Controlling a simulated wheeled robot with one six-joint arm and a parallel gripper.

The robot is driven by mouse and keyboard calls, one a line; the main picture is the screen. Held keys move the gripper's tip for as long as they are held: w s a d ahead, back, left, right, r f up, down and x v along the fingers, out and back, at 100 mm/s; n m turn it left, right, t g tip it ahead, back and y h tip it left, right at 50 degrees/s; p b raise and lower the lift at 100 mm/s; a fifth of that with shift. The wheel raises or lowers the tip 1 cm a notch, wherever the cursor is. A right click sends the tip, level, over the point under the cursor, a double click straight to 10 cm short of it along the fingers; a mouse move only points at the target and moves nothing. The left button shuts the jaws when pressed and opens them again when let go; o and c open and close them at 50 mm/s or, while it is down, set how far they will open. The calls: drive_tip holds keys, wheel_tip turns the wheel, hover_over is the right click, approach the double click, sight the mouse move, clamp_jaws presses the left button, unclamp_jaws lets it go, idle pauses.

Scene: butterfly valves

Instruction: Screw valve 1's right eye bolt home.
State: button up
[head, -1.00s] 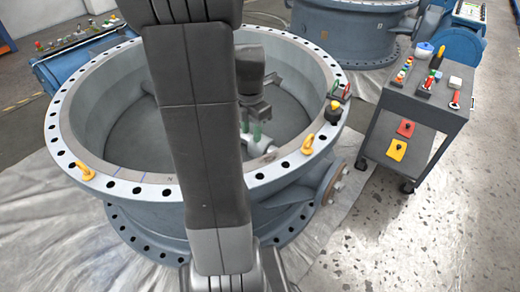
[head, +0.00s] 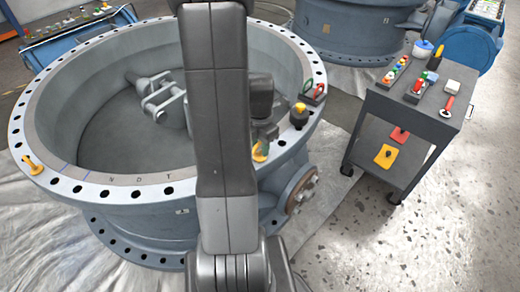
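Valve 1 is the large grey-blue ring-shaped body (head: 150,225) with a holed top flange. Its right eye bolt (head: 259,153), yellow, is at the flange's right front, partly hidden by my arm and gripper. My gripper (head: 264,143) is low at this eye bolt, its dark body just above and behind it. The fingers are small and partly hidden; I cannot tell whether they touch the bolt or are closed. How far the bolt is seated does not show. The left eye bolt (head: 34,165), also yellow, stands on the flange at far left.
A dark knob-like item with a yellow top (head: 299,116) and a red-and-green item (head: 314,94) sit on the flange close right of my gripper. A dark tool cart (head: 440,112) stands at right. Open floor (head: 400,250) lies at front right.

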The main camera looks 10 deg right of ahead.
drive_tip(key=shift+f, duration=0.75)
clamp_jaws()
drive_tip(key=shift+m, duration=0.4)
